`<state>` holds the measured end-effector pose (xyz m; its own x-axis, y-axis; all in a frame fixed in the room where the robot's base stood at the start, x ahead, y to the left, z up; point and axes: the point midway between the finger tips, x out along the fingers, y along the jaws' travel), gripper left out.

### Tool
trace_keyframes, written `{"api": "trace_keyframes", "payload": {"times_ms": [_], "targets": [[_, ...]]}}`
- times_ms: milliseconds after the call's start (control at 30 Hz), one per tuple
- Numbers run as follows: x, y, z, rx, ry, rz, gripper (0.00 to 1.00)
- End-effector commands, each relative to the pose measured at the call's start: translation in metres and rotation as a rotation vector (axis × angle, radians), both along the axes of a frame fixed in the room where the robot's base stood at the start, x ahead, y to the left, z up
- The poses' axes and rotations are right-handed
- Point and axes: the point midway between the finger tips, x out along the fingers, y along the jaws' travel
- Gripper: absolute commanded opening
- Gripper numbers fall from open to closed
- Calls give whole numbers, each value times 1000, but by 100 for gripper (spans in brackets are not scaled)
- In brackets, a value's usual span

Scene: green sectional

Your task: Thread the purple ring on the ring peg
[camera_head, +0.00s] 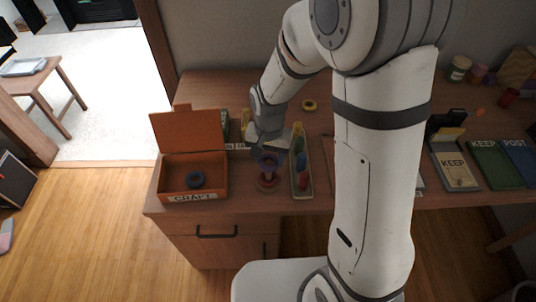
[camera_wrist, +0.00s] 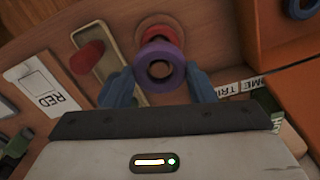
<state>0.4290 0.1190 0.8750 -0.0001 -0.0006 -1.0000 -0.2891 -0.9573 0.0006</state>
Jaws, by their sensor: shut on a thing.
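The purple ring (camera_wrist: 161,50) is between the two blue fingertips of my gripper (camera_wrist: 160,72) in the wrist view, and the fingers are shut on it. In the head view the ring (camera_head: 268,160) shows below my gripper (camera_head: 269,150), over the ring peg (camera_head: 268,184). The peg's reddish round base stands on the desk; in the wrist view part of the ring peg (camera_wrist: 153,24) shows behind the ring. A brown round shape fills the ring's hole. I cannot tell whether the peg tip is inside the hole or just below it.
An open orange CRAFT box (camera_head: 165,182) with a dark blue ring (camera_head: 195,179) stands left of the peg. A narrow tray (camera_head: 303,192) of coloured pieces stands close on the right. A yellow ring (camera_head: 309,105) lies behind. The desk's front edge is near.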

Motion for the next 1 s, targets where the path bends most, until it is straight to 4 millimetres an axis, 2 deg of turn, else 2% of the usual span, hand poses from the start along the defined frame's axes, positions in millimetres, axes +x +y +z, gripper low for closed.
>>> {"api": "trace_keyframes", "payload": {"times_ms": [1000], "targets": [[0,-1,-53,0,1,-2,29]]}}
